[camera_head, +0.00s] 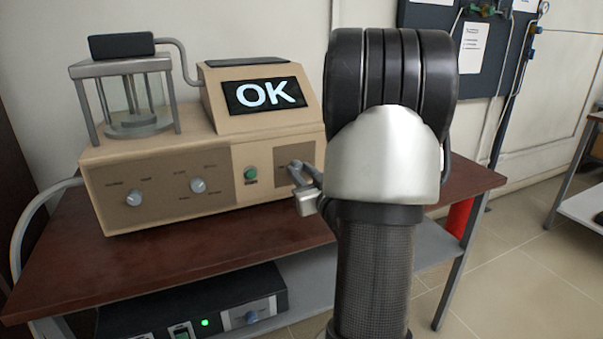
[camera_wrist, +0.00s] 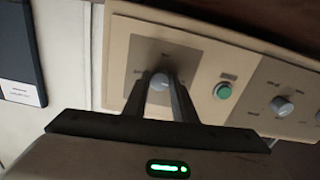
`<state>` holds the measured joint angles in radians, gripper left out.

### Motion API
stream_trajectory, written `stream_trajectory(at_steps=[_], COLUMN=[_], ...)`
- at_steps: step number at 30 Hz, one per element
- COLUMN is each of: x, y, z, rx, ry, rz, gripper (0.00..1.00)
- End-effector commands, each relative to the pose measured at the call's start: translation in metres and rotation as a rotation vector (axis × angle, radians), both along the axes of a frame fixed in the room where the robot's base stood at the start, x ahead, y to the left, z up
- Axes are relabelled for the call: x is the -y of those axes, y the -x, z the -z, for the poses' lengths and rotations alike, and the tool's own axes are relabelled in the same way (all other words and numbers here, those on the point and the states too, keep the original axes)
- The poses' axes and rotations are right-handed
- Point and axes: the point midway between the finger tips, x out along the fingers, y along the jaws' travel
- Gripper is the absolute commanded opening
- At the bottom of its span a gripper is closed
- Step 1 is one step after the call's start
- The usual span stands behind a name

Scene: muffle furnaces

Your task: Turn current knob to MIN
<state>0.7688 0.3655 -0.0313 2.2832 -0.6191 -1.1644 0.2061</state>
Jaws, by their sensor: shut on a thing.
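The beige machine (camera_head: 160,165) on the table has a front panel with several knobs; its labels are too small to read. My gripper (camera_head: 300,172) is at the knob at the right end of the panel, which it largely hides in the head view. In the wrist view, my gripper (camera_wrist: 162,86) has its two fingers shut around this grey knob (camera_wrist: 158,82), one on each side. I cannot tell from the labels whether it is the current knob or where it points.
A green button (camera_head: 250,173) sits just left of the gripped knob, and two more knobs (camera_head: 198,185) (camera_head: 134,197) lie further left. The display (camera_head: 264,95) reads "OK". A glass chamber (camera_head: 130,100) stands on top. A black unit (camera_head: 195,305) sits on the lower shelf.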

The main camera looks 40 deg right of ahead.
Motion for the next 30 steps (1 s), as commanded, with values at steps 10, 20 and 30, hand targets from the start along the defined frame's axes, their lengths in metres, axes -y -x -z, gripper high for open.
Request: stream_trajectory(at_steps=[10, 20, 30], x=[-0.0002, 0.0, 0.0001], y=[0.0002, 0.0003, 0.0002], z=[0.001, 0.001, 0.0008], rx=[-0.029, -0.033, -0.032], ry=[0.111, 0.128, 0.127], rz=[-0.001, -0.001, 0.0], gripper=[0.02, 0.02, 0.43])
